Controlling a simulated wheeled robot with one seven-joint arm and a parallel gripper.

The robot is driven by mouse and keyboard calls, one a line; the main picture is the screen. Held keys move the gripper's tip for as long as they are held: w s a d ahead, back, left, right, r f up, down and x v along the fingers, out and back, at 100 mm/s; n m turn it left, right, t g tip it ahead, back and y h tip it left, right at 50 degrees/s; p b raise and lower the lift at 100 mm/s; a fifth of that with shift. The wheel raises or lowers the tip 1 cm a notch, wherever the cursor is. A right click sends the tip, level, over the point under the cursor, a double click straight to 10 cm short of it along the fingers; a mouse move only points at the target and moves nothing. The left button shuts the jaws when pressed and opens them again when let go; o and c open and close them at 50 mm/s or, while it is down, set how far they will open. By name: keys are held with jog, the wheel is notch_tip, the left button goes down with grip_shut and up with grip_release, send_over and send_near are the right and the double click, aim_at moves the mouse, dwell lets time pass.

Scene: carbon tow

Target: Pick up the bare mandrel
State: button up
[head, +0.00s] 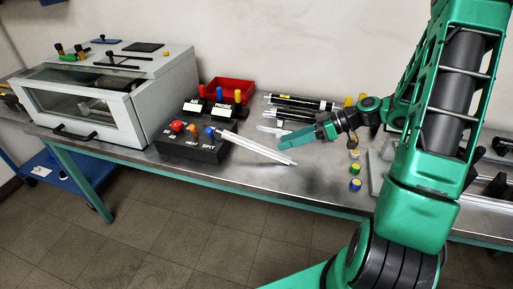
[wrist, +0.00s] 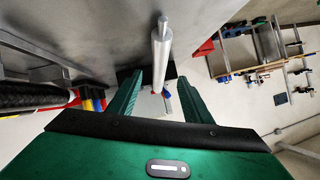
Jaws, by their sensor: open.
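The bare mandrel is a pale silver rod (head: 258,148) with a thinner stub at its end. In the head view it slants from the black control box down to the right over the table, its right end near the front edge. My gripper (head: 284,140) points left, its fingertips close above and behind the rod in the picture. In the wrist view the mandrel (wrist: 161,52) appears in line with the gap between the two green fingers of my gripper (wrist: 163,76). The fingers are apart and hold nothing. I cannot tell how far they are from the rod.
A black control box (head: 188,150) with coloured knobs stands left of the rod. A grey oven-like cabinet (head: 95,112) is farther left. Black tubes (head: 300,104) lie behind my gripper, beside a red bin (head: 232,87). Small coloured caps (head: 355,170) stand to the right.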

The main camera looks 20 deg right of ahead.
aim_at(258, 146)
jog(key=shift+w+r+t+y, duration=0.3)
jog(key=shift+w+t+y, duration=0.05)
jog(key=shift+t+y, duration=0.15)
jog(key=shift+w+a+n, duration=0.2)
jog(key=shift+a+n, duration=0.05)
jog(key=shift+n, duration=0.05)
jog(key=x, duration=0.5)
jog(key=shift+s+f+x, duration=0.1)
jog(key=shift+x, duration=1.2)
jog(key=shift+s+f+x, duration=0.15)
jog(key=shift+x, duration=1.15)
grip_shut()
